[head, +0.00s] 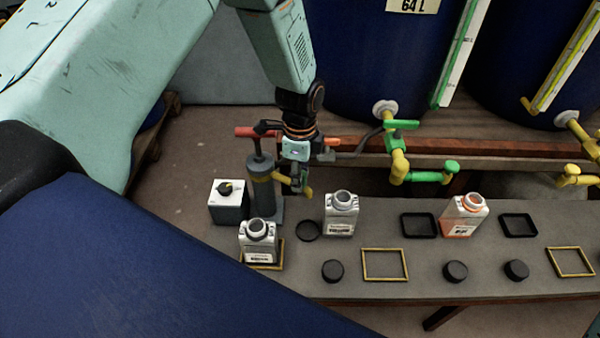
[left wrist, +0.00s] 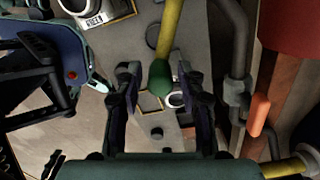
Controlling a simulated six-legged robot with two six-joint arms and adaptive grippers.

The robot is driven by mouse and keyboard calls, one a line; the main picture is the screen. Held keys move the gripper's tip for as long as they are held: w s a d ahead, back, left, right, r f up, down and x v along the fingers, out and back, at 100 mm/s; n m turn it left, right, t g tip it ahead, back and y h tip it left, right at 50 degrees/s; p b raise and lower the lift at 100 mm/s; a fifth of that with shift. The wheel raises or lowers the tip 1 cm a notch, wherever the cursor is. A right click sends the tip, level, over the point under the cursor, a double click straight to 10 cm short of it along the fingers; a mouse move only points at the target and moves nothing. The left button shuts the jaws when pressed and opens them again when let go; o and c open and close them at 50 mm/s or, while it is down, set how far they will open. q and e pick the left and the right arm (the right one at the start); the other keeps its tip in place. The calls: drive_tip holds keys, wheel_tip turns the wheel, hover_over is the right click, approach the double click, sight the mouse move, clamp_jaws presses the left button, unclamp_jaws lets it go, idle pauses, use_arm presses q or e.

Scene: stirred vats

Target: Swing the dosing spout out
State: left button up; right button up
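The dosing spout is a yellow tube (left wrist: 172,35) with a dark green tip (left wrist: 160,80) in the left wrist view. The tip lies between the two spread fingers of my left gripper (left wrist: 160,92), with a gap visible on both sides. In the head view my left gripper (head: 298,178) is at the right side of the grey hand pump (head: 262,192), which has a red handle and a yellow band. My right gripper is not in view.
The grey bench carries a white switch box (head: 228,202), white bottles (head: 341,213), black caps (head: 332,271) and yellow frames (head: 384,264). Blue vats stand behind, with a green-handled tap (head: 402,158) to the gripper's right. An orange-filled bottle (head: 464,217) stands farther right.

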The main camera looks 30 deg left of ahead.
use_arm(q)
clamp_jaws()
idle(0.3)
drive_tip(key=shift+s, duration=0.15)
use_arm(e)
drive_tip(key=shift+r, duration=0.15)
